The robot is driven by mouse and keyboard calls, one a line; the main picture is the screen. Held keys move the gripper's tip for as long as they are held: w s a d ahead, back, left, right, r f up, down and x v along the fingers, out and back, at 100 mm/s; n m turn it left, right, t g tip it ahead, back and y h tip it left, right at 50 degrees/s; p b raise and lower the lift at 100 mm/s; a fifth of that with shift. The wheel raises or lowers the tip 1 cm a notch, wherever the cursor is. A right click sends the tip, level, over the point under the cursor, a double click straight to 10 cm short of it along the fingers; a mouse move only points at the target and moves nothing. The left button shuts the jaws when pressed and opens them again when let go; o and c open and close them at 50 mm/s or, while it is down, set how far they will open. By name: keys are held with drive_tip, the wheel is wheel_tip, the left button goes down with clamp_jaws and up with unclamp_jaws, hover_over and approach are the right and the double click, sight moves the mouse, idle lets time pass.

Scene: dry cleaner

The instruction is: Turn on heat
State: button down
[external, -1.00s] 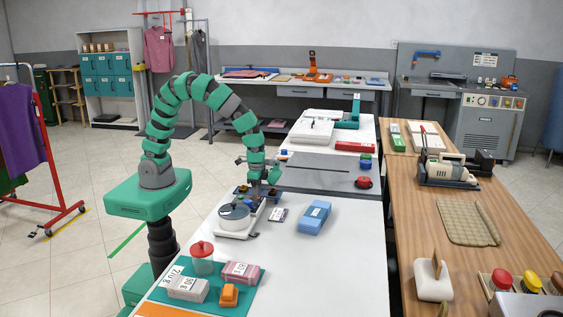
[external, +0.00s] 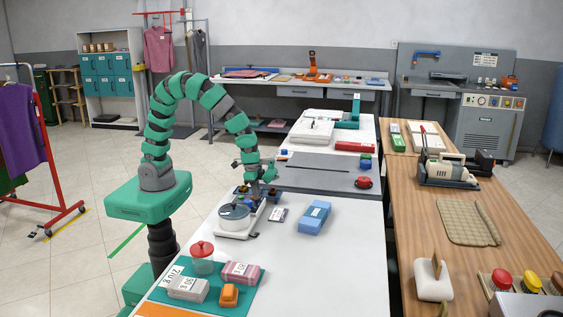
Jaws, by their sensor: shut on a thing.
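A white appliance (external: 256,216) with a round grey pot-like part (external: 234,212) stands on the left of the white table. Small dark and blue parts (external: 241,191) sit at its back end; which of them is a heat control I cannot tell. My gripper (external: 263,184) reaches down from above at that back end, behind and to the right of the round part. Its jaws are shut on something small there. The held thing is mostly hidden by the fingers and too small to make out.
A blue box (external: 313,217) and a small card (external: 278,214) lie right of the appliance. A grey panel (external: 318,176) lies behind. The table's front right is clear.

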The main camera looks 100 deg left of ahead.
drive_tip(key=shift+s+t+b, duration=0.15)
drive_tip(key=shift+t+b, duration=0.35)
drive_tip(key=shift+t, duration=0.3)
drive_tip(key=c, duration=1.3)
unclamp_jaws()
drive_tip(key=shift+r, duration=0.15)
drive_tip(key=p+v, duration=0.1)
drive_tip(key=v, duration=1.2)
drive_tip(key=shift+s+r, duration=0.1)
drive_tip(key=shift+r, duration=0.15)
